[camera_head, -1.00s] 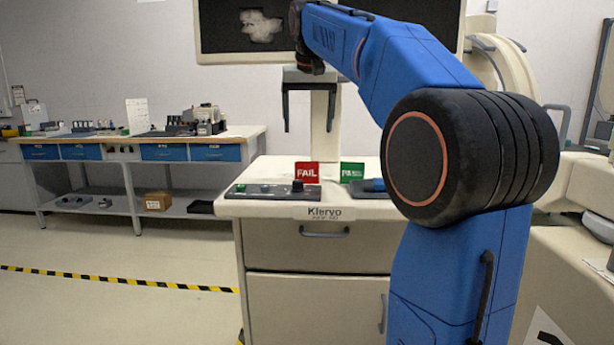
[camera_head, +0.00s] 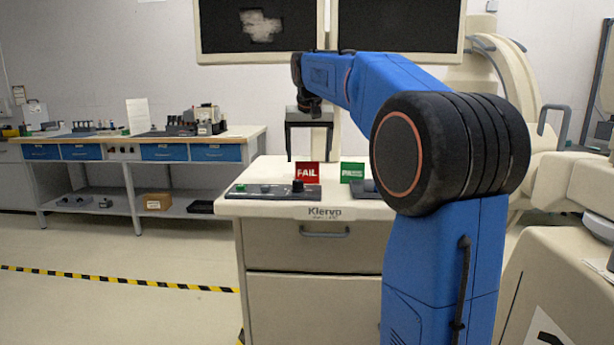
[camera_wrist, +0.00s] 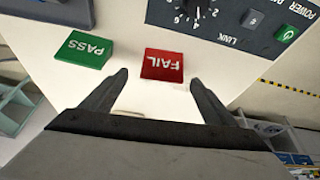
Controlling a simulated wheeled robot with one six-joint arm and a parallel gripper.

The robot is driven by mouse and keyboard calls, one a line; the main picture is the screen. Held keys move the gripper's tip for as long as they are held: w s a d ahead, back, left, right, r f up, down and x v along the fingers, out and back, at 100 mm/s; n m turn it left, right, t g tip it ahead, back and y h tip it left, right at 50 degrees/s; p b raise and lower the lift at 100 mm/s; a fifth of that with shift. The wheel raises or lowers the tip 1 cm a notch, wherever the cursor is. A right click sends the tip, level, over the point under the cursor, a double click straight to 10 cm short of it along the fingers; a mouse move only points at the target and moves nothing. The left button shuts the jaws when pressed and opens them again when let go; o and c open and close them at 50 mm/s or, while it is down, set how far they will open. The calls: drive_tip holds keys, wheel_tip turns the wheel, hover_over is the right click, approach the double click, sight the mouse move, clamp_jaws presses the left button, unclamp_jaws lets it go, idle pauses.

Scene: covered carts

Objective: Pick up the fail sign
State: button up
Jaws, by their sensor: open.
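The red FAIL sign (camera_head: 307,172) stands on the white top of the cart (camera_head: 270,208), behind a dark control panel. In the wrist view the FAIL sign (camera_wrist: 162,66) appears upside down, just beyond the fingertips and between their lines. My gripper (camera_head: 309,158) is open above and around the sign's position in the head view. In the wrist view my gripper (camera_wrist: 158,78) has its two dark fingers spread wide with nothing between them. The sign appears apart from both fingers.
A green PASS sign (camera_head: 352,173) stands right of the FAIL sign. The control panel (camera_head: 272,192) with knobs lies in front. Two monitors (camera_head: 258,27) hang above. A workbench (camera_head: 140,140) stands at the left, with clear floor before it.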

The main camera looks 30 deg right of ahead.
sight(307, 164)
drive_tip(key=shift+x, duration=2.75)
drive_tip(key=shift+a, duration=0.15)
drive_tip(key=shift+c, duration=0.5)
drive_tip(key=c, duration=1)
